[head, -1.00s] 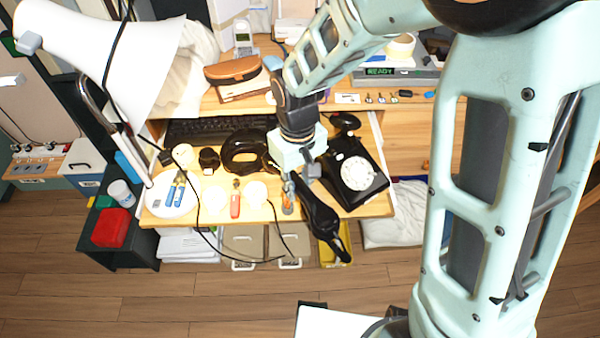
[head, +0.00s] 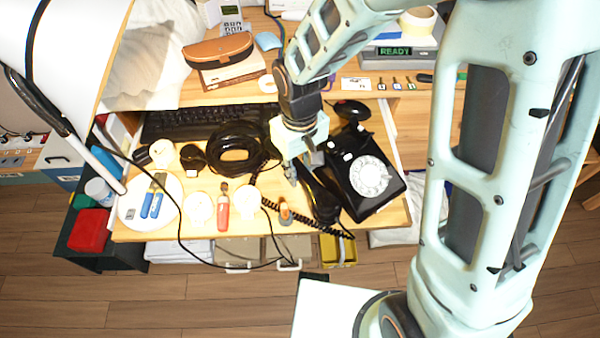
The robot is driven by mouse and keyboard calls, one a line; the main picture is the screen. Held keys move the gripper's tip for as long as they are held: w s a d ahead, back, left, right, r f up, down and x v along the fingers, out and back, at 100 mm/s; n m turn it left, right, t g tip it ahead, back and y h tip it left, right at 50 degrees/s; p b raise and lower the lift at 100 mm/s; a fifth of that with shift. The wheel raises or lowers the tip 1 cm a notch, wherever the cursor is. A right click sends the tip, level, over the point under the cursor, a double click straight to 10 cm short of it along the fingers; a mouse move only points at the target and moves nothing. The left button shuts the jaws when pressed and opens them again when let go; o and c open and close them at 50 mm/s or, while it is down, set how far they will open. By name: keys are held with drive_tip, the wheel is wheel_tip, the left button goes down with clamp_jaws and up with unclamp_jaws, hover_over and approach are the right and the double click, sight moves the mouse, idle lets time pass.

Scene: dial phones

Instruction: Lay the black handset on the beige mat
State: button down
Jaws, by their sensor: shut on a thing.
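The black handset (head: 321,200) is in my gripper (head: 293,178), just left of the black dial phone (head: 366,176) with its white dial. My gripper is shut on the handset, and its lower parts and the exact grip are partly hidden. The handset looks tilted, with its lower end toward the desk's front edge. A black coiled cord (head: 290,209) runs below it along the front of the desk. I cannot tell whether the handset touches the desk. I cannot make out a beige mat apart from the pale wooden desk.
The wooden desk (head: 150,233) holds a coil of black cable (head: 233,149), a keyboard (head: 205,122), a red-handled tool (head: 223,208) and a white round plate (head: 133,213) with blue tools. A mouse (head: 351,110) sits behind the phone. A white lamp (head: 62,50) fills the upper left.

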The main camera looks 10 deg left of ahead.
sight(300, 179)
drive_tip(key=shift+w+f+b, duration=0.1)
drive_tip(key=shift+f+b, duration=0.8)
drive_tip(key=shift+f, duration=0.6)
drive_tip(key=shift+f, duration=0.1)
drive_tip(key=shift+f, duration=0.15)
drive_tip(key=c, duration=1.7)
unclamp_jaws()
wheel_tip(300, 179, up, 12)
drive_tip(key=p, duration=0.3)
drive_tip(key=shift+r, duration=0.25)
